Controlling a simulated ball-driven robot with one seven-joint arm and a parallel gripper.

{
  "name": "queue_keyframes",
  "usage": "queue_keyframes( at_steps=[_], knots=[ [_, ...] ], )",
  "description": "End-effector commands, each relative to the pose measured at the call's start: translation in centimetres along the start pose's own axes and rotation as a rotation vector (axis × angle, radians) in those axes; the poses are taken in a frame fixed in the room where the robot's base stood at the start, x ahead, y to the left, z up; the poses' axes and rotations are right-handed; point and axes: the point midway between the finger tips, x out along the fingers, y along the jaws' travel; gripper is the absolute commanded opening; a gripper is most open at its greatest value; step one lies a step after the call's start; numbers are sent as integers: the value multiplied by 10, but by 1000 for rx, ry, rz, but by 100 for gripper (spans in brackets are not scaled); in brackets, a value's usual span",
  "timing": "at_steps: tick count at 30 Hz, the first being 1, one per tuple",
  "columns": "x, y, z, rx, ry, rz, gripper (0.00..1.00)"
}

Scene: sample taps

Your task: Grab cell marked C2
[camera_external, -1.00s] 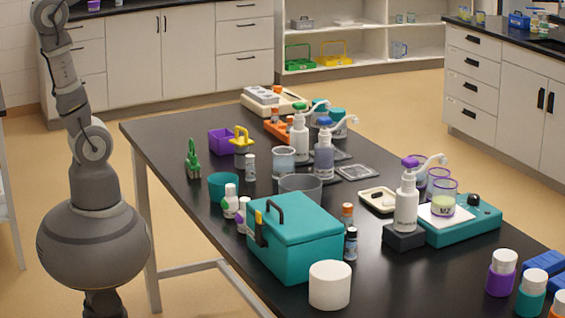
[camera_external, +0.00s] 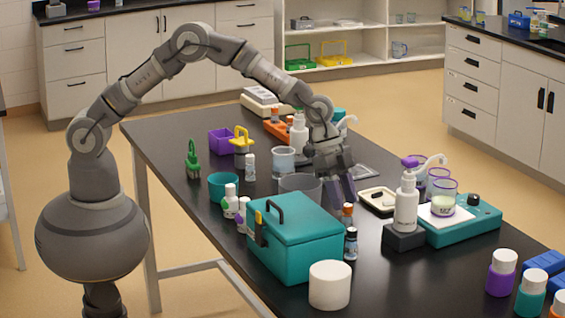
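My gripper (camera_external: 342,204) points down over the middle of the black table, just behind the orange-capped small bottle (camera_external: 347,213) and to the right of a wide clear beaker (camera_external: 300,186). Its fingers are small and dark here, and I cannot tell whether they are open or shut. I cannot read a C2 mark on anything, so I cannot tell which thing is the cell. A shallow cream tray (camera_external: 377,201) lies to the right of my gripper.
A teal box (camera_external: 295,245) with a black handle stands in front of my gripper, with a white cylinder (camera_external: 330,286) before it. A white pump bottle (camera_external: 405,208) and a teal balance (camera_external: 468,225) holding a beaker (camera_external: 444,198) stand to the right.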

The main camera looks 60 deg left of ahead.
Motion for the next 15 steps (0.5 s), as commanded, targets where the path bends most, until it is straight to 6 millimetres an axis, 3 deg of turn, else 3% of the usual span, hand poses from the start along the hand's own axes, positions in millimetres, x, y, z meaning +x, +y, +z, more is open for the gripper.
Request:
queue_keyframes(
  at_steps=[12, 15],
  knots=[
    [60, 1, 2, -3, 0, -2, 40],
    [66, 1, 1, -3, 2, -4, 40]
  ],
)
